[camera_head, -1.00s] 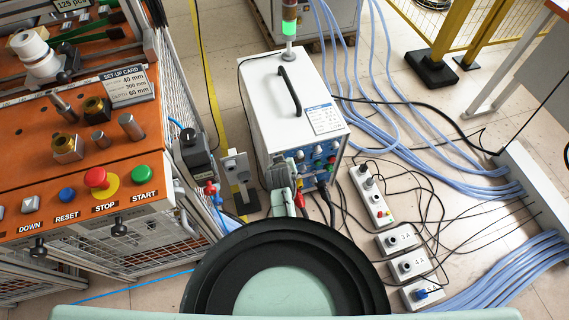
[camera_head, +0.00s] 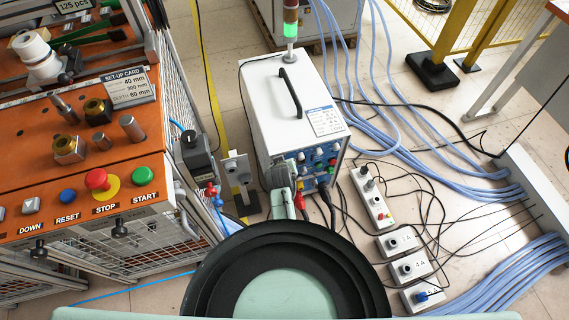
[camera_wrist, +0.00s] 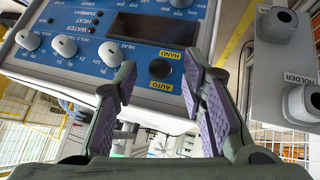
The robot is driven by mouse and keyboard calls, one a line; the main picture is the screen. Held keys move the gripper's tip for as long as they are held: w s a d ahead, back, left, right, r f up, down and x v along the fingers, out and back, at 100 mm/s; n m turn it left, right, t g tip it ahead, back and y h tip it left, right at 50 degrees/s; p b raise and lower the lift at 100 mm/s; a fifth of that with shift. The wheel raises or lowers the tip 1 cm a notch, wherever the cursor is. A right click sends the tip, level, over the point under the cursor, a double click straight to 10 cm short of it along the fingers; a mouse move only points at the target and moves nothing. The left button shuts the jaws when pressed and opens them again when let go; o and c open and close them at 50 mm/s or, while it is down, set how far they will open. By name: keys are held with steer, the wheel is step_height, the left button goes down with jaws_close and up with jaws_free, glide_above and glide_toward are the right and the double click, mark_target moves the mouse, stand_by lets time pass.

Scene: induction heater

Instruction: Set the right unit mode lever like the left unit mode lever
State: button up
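A black round mode knob (camera_wrist: 160,69) sits on the blue panel (camera_wrist: 60,62) in the wrist view, between the yellow HAND and AUTO labels. I cannot tell which way it points, or whether it belongs to the left or right unit. My gripper (camera_wrist: 158,60) is open, with one purple-padded finger on each side of the knob in the picture; contact is not clear. In the head view my gripper (camera_head: 279,177) is at the front panel of a white unit (camera_head: 285,110). Its fingers are too small to read there. A second mode lever is not identifiable.
White knobs (camera_wrist: 115,53) and a dark display (camera_wrist: 140,27) are near the fingers. A grey holder box (camera_wrist: 285,75) stands to the right. The orange machine (camera_head: 60,190) is at left in the head view; cables and several small socket boxes (camera_head: 400,241) lie right of the unit.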

steer(key=shift+s, duration=0.1)
steer(key=v, duration=0.7)
steer(key=shift+r, duration=0.15)
steer(key=shift+s, duration=0.1)
